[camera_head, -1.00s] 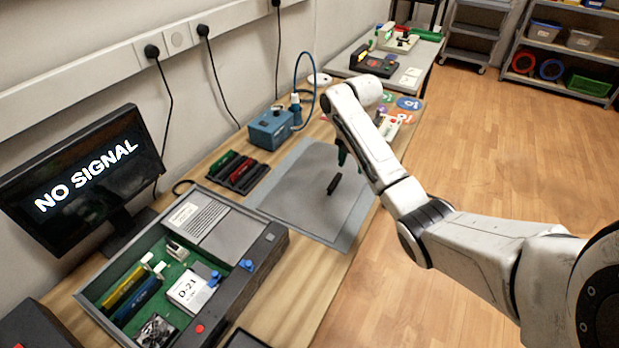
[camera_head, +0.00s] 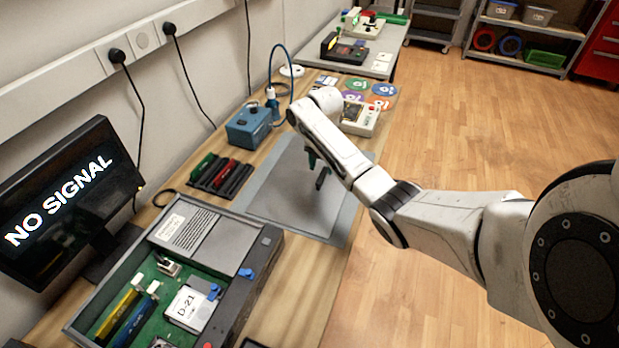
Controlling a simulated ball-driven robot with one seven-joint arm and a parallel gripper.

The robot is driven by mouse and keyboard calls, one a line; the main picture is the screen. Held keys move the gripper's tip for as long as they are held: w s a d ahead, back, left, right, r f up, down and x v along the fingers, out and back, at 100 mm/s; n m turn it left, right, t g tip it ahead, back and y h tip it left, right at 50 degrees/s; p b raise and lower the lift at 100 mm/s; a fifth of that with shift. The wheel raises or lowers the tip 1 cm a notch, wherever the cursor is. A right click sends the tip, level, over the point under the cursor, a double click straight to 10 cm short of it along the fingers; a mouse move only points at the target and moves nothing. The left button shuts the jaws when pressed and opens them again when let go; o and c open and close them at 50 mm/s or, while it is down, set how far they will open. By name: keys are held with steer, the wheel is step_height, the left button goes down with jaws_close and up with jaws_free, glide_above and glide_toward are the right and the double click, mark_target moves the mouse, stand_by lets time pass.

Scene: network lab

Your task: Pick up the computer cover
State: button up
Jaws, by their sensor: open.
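The open computer case (camera_head: 252,262) stands on the bench at the lower left, with a green board and parts labelled "D-21" inside. I cannot make out a separate cover for certain; a dark flat piece (camera_head: 250,343) at the bottom edge, mostly cut off, may be it. My gripper (camera_head: 312,160) hangs over the grey mat, beyond and to the right of the case.
The grey mat (camera_head: 285,195) is otherwise bare. A tray of coloured tools (camera_head: 220,176) and a blue box (camera_head: 249,126) stand along its wall side. A monitor (camera_head: 70,200) reading "NO SIGNAL" stands left of the case. Open wooden floor (camera_head: 470,130) lies to the right.

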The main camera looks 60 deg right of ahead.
mark_target(322, 175)
steer(key=shift+s+f, duration=0.1)
steer(key=shift+f, duration=1.75)
steer(key=shift+c, duration=0.5)
jaws_close()
